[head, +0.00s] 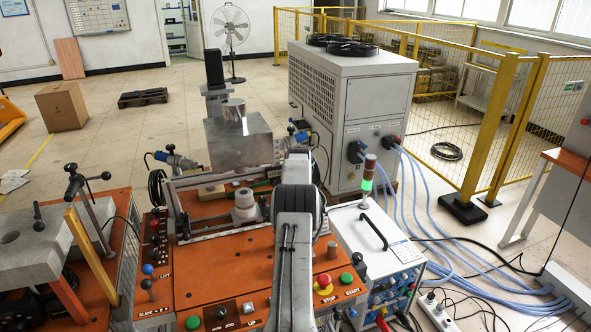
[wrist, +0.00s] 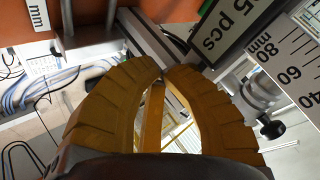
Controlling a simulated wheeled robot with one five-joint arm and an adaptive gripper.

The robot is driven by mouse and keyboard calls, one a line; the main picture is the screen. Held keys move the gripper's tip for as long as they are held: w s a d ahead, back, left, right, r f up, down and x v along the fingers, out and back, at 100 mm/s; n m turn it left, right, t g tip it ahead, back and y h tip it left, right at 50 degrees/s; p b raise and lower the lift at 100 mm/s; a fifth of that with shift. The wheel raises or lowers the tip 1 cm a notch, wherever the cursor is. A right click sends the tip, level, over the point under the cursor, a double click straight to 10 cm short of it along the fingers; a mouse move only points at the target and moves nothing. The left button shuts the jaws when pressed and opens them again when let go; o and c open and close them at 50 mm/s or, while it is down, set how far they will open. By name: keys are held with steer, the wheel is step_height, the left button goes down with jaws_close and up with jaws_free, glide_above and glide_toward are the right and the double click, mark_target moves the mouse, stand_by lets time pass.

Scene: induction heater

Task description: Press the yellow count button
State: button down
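I cannot make out a yellow count button in either view. The orange control panel (head: 225,270) fills the lower middle of the head view. On it are a red stop button on a yellow base (head: 324,284), a green START button (head: 346,278) and another green button (head: 193,322). My arm rises in front of the panel and hides part of the machine. My gripper (wrist: 164,73) shows in the wrist view with its two ridged yellow fingers meeting at the tips, shut with nothing visible gripped. A plate reading "5 pcs" (wrist: 232,28) is beyond the fingertips, to the right.
A millimetre scale (wrist: 285,58) is at the right of the wrist view. A signal light (head: 367,180), lit green, stands on a white cabinet (head: 365,245). A large grey unit (head: 350,115), blue hoses (head: 440,225) and a yellow fence (head: 490,125) are to the right.

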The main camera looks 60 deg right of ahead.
steer(key=shift+w+d+p, duration=0.2)
steer(key=shift+w+p, duration=0.1)
steer(key=shift+p, duration=0.15)
stand_by(0.5)
steer(key=shift+s+a+f+b, duration=0.1)
steer(key=shift+s+a+b, duration=0.1)
steer(key=shift+b, duration=0.6)
steer(key=shift+s+a+b, duration=0.4)
steer(key=shift+s+b, duration=0.1)
steer(key=shift+b, duration=0.75)
stand_by(0.3)
